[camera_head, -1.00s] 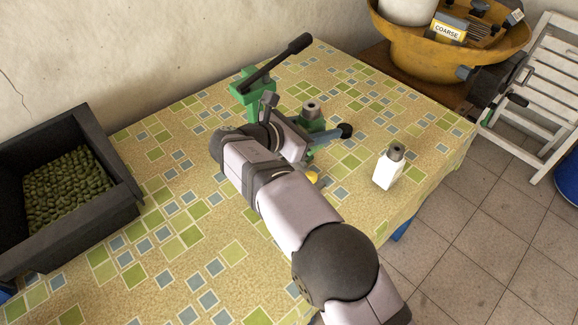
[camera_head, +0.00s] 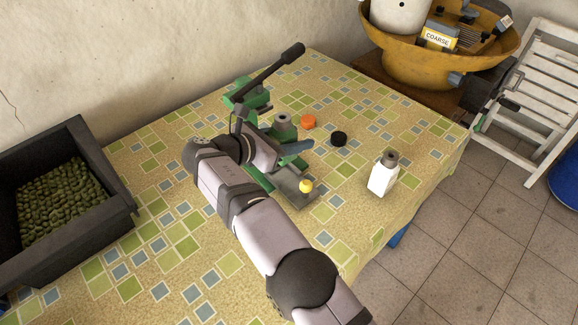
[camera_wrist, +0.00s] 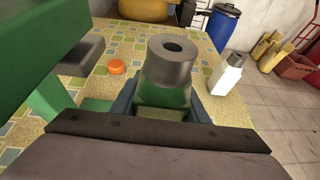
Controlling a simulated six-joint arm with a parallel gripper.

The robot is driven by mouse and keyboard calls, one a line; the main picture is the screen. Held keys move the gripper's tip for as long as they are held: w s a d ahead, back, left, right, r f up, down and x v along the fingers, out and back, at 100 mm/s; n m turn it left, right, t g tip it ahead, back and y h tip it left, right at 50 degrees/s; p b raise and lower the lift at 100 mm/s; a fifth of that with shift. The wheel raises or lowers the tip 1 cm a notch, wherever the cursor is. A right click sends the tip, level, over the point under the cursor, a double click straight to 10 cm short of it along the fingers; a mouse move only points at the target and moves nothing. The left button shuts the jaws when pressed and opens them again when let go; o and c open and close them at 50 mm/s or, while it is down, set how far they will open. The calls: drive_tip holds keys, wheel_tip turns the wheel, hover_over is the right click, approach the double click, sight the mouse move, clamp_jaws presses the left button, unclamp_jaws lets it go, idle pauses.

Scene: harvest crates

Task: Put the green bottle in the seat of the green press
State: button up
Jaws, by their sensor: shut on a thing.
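The green bottle (camera_head: 284,130) has a grey neck and stands upright between my fingers. In the wrist view the bottle (camera_wrist: 165,95) fills the gap between both fingers. My gripper (camera_wrist: 165,108) is shut on it. The green press (camera_head: 243,94) stands at the back of the table, with a long dark lever (camera_head: 270,70) raised to the upper right. In the wrist view the green press (camera_wrist: 30,50) is close on the left, with the bottle to its right and apart from it. My arm hides much of the press's lower part, and I cannot make out its seat.
An orange cap (camera_head: 308,122) and a black cap (camera_head: 339,138) lie right of the bottle. A yellow cap (camera_head: 306,186) is by a grey plate (camera_head: 294,192). A white bottle (camera_head: 382,176) stands near the right edge. A dark crate of olives (camera_head: 92,150) is at left.

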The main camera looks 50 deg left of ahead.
sight(294, 166)
drive_tip(key=shift+f, duration=3.45)
drive_tip(key=o, duration=1.4)
drive_tip(key=shift+f, duration=0.2)
drive_tip(key=shift+c, duration=0.2)
drive_tip(key=shift+r, duration=0.1)
drive_tip(key=shift+s+r, duration=0.1)
drive_tip(key=v, duration=1.1)
drive_tip(key=shift+s+b, duration=0.35)
drive_tip(key=shift+s, duration=0.05)
drive_tip(key=shift+r, duration=0.15)
